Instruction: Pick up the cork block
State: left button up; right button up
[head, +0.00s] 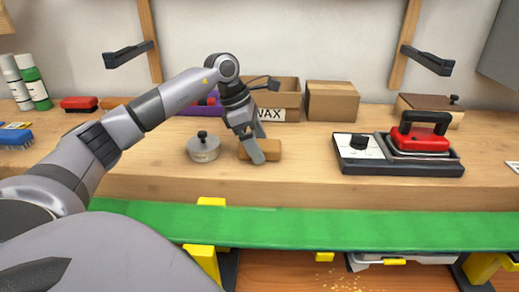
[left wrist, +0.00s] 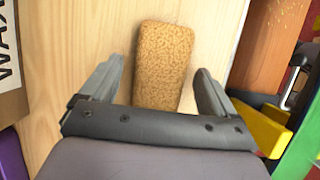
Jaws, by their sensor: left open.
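The cork block (head: 271,151) is a brown rounded block lying on the wooden bench, just right of a round metal tin. In the left wrist view the cork block (left wrist: 163,66) lies lengthwise between the spread fingers, with bare bench showing on both sides of it. My left gripper (head: 257,157) is above and over the block in the head view and hides part of it. In the left wrist view the left gripper (left wrist: 158,88) is open, one finger on each side of the block's near end. My right gripper is not in view.
The round tin (head: 203,149) stands close left of the block. A WAX box (head: 283,101) and a closed carton (head: 332,101) stand behind. A red iron on its base (head: 400,167) is to the right. A green strip (head: 330,224) runs along the front.

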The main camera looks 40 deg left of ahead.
pick_arm(q)
jog(key=shift+f, duration=0.25)
jog(key=c, duration=1.1)
jog(key=shift+o, duration=0.2)
notch_tip(320, 180, up, 21)
jog(key=p, duration=0.2)
jog(key=shift+f+p, duration=0.2)
jog(key=shift+p, duration=0.15)
